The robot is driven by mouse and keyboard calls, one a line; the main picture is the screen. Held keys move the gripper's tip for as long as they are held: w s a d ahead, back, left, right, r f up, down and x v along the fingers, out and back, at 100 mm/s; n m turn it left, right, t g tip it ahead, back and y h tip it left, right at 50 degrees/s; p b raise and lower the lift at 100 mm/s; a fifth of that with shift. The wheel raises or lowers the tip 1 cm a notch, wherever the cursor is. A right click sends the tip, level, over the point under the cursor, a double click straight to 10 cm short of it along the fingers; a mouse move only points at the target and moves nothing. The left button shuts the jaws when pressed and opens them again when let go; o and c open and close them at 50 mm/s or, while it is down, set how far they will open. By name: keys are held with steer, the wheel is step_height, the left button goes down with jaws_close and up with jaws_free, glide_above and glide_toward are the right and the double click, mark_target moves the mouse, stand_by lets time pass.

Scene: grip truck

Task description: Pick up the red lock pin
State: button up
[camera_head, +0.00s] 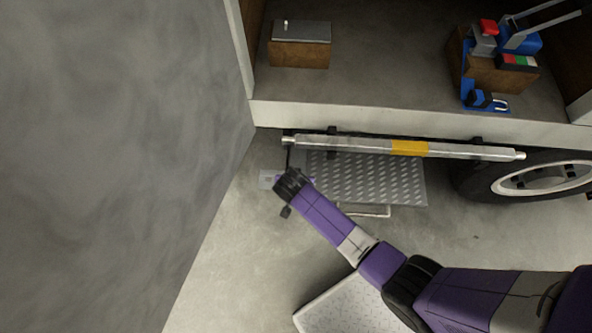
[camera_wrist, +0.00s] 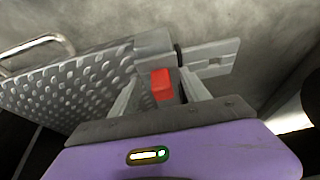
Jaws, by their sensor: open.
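The red lock pin (camera_wrist: 160,86) shows in the wrist view as a small red block beside the grey metal bracket at the edge of a tread plate. My gripper (camera_wrist: 159,78) is open, with one finger to the left and one to the right of the pin in the picture. I cannot tell whether either finger touches it. In the head view, my gripper (camera_head: 287,187) is at the left end of the tread plate (camera_head: 375,180), below the truck bed. The pin is hidden there behind my gripper and arm.
A metal bar (camera_head: 460,151) with a yellow band runs above the plate. A truck wheel (camera_head: 545,180) is at right. A wooden box (camera_head: 300,54) and tools (camera_head: 502,70) sit on the truck bed. A grey wall (camera_head: 110,130) stands at left.

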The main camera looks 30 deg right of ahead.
steer(key=shift+w+d, duration=0.45)
steer(key=shift+w, duration=0.25)
steer(key=shift+w+d+f, duration=0.15)
steer(key=shift+w+f, duration=0.05)
steer(key=shift+f, duration=0.4)
jaws_close()
steer(key=shift+r, duration=0.1)
step_height(320, 180, up, 7)
steer(key=shift+r+p, duration=0.2)
steer(key=shift+p, duration=0.4)
steer(key=s+a+b, duration=0.1)
steer(key=s+a, duration=1)
steer(key=s, duration=0.4)
steer(key=shift+w+d+r+p, duration=0.1)
steer(key=shift+d+r+p, duration=0.05)
steer(key=shift+r+p, duration=1.1)
steer(key=shift+w+d+r+p, duration=0.1)
steer(key=shift+r+p, duration=1.15)
